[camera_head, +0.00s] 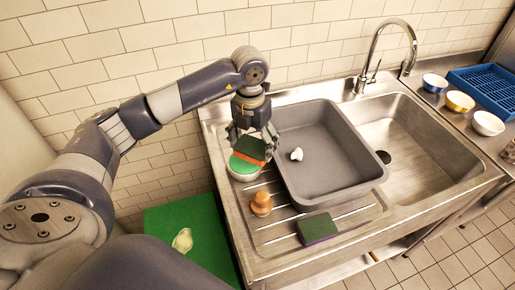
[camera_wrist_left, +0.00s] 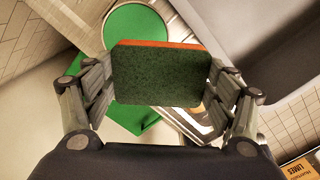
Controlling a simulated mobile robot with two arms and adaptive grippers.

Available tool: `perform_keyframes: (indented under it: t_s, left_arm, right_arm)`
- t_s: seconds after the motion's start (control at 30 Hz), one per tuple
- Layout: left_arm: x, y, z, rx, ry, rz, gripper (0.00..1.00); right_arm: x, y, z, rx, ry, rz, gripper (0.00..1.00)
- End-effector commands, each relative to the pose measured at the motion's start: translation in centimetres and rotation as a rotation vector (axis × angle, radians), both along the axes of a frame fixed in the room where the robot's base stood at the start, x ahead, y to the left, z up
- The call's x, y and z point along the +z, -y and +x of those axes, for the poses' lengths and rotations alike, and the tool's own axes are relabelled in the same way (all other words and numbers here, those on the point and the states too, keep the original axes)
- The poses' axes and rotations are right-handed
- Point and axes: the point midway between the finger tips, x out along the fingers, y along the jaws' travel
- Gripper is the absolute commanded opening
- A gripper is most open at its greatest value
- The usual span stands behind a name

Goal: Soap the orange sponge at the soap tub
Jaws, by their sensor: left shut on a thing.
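The orange sponge (camera_head: 249,149) has a dark green scouring side and is held in my left gripper (camera_head: 252,137), which is shut on it. In the left wrist view the sponge's green face (camera_wrist_left: 161,76) and a thin orange edge show between the two fingers (camera_wrist_left: 160,88). The soap tub (camera_head: 243,171) is a round white tub with green contents, on the left side of the drainboard. The sponge is right over the tub; I cannot tell whether they touch. The tub's green top also shows behind the sponge in the wrist view (camera_wrist_left: 138,28). My right gripper is not in view.
A grey basin (camera_head: 335,170) with a small white lump stands right of the tub. An orange-brown knobbed object (camera_head: 261,204) and a green-and-purple sponge (camera_head: 317,229) lie on the drainboard (camera_head: 275,237). A tall faucet (camera_head: 372,55), several bowls and a blue rack (camera_head: 485,85) are farther right.

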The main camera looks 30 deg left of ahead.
Motion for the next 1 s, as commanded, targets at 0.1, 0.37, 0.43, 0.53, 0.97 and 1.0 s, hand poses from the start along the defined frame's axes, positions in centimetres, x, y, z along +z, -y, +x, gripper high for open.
perform_keyframes:
  t_s: [0.1,0.37,0.43,0.53,0.97,1.0]
  left_arm:
    - [0.0,-1.1,0.6,0.248,-0.009,-0.002,0.59]
    - [-0.3,-3.2,1.5,0.698,-0.020,-0.001,0.59]
    - [-0.4,-3.5,1.6,0.774,-0.022,-0.001,0.59]
    - [-0.5,-3.8,1.7,0.844,-0.024,0.000,0.59]
    - [-3.1,-3.9,1.7,0.878,-0.025,0.001,0.59]
    - [-3.5,-4.0,1.7,0.878,-0.025,0.001,0.59]
  right_arm:
    - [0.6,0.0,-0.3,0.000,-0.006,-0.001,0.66]
    - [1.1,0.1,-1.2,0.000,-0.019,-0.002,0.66]
    - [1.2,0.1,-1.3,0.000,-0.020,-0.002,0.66]
    - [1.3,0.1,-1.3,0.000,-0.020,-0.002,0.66]
    - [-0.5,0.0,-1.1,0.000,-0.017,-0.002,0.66]
    - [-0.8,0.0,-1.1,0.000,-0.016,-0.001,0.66]
